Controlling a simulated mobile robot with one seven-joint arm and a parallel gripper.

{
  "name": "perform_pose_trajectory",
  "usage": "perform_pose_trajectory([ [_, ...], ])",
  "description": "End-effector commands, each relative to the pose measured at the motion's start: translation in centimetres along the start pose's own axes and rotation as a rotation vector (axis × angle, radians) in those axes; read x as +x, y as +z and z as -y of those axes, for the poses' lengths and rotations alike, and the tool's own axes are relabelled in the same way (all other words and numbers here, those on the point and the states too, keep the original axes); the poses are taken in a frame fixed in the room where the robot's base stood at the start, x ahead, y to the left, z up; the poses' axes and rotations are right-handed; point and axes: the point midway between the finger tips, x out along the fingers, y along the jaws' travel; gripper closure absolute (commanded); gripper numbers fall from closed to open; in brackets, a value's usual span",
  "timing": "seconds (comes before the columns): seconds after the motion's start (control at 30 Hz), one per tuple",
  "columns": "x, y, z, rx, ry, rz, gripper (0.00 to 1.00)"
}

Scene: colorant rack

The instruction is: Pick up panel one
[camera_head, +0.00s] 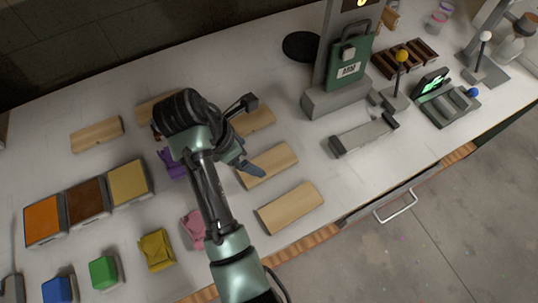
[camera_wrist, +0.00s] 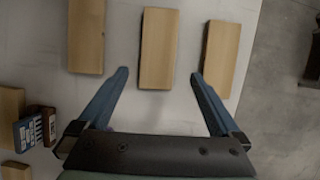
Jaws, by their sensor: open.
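Several plain wooden panels lie flat on the pale worktop; no label shows which is panel one. In the head view, one panel (camera_head: 272,160) lies by my gripper (camera_head: 250,166), with another panel (camera_head: 288,207) in front and a third (camera_head: 254,121) behind. In the wrist view, my gripper (camera_wrist: 159,76) is open and empty. The middle panel (camera_wrist: 159,48) lies ahead, between the lines of the two fingers, its near end by the fingertips. The left panel (camera_wrist: 87,36) and right panel (camera_wrist: 222,58) lie outside the fingers. My arm hides part of the worktop.
More panels lie at the back left (camera_head: 97,134). Orange, brown and tan trays (camera_head: 86,202) and coloured pieces, including a yellow one (camera_head: 156,251), stand left of my arm. A green press-like device (camera_head: 348,62) and a grey fixture (camera_head: 362,136) stand right. The worktop's front edge is close.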

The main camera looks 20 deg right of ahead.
Motion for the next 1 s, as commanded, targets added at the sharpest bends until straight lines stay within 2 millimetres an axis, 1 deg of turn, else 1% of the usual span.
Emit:
perform_pose_trajectory([
  [0.03, 1.1, 0.0, 0.1, 0.0, -0.004, -0.001, 0.0],
  [0.1, 2.3, 0.0, 0.1, 0.002, -0.002, -0.001, 0.0],
  [0.2, 3.6, 0.1, 0.0, 0.003, 0.0, 0.0, 0.0],
  [0.43, 5.2, 0.2, -0.1, 0.004, 0.002, -0.001, 0.0],
  [0.6, 7.8, 0.4, -0.1, 0.004, 0.001, -0.001, 0.0],
  [0.7, 9.0, 0.4, -0.1, 0.004, 0.002, -0.001, 0.0],
  [0.8, 9.5, 0.4, -0.2, 0.004, 0.004, 0.0, 0.0],
  [1.0, 9.6, 0.4, -0.2, 0.004, 0.005, 0.0, 0.0],
])
